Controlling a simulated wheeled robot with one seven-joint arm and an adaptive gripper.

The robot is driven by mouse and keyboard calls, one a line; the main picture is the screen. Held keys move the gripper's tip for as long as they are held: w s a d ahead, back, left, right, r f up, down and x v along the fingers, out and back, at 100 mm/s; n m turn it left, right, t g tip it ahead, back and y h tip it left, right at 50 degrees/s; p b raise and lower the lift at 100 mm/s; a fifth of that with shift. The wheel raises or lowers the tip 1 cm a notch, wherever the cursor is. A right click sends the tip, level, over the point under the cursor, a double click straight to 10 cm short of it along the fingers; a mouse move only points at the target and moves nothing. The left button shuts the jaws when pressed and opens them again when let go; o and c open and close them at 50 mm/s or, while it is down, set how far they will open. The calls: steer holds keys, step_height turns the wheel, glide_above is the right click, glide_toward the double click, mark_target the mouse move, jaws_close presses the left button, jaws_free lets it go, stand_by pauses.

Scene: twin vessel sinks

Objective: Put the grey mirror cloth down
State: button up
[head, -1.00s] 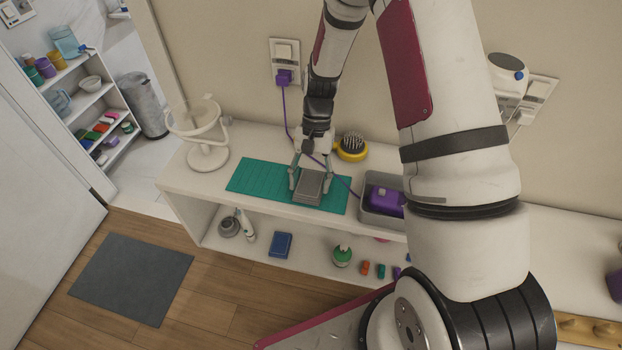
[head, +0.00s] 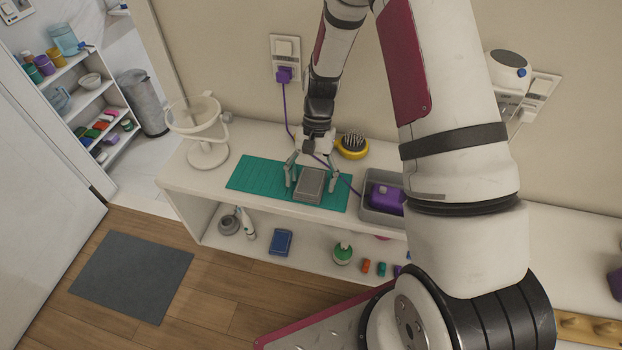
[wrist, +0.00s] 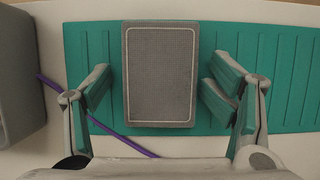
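The grey mirror cloth (head: 311,184) is a folded rectangular block with a lighter border. It lies on the green ribbed mat (head: 253,179) on the white counter. In the wrist view the cloth (wrist: 160,75) sits between the fingers of my gripper (wrist: 160,88), with a gap on both sides. My gripper (head: 311,180) is open above the mat, one finger to each side of the cloth, not touching it.
A grey bin (head: 369,214) with a purple item (head: 387,197) stands right of the mat. A round white mirror stand (head: 207,155) is at the left.

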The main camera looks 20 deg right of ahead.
steer(key=shift+r, duration=0.35)
steer(key=b+v, duration=0.2)
steer(key=v, duration=1)
steer(key=s+a+r+n+t+h, duration=0.1)
steer(key=s+r+n+t, duration=0.1)
steer(key=s+r, duration=0.35)
steer(key=s+a+r+n+t+h, duration=0.1)
steer(key=s+r+t, duration=0.1)
steer(key=r, duration=0.7)
steer(key=s+a+r+n+t, duration=0.1)
steer(key=s+r+n+t, duration=0.3)
steer(key=s, duration=0.8)
steer(key=shift+s+r+t+h, duration=0.4)
steer(key=shift+r+t, duration=0.3)
steer(key=shift+r, duration=0.5)
steer(key=shift+a, duration=0.1)
steer(key=shift+o, duration=0.3)
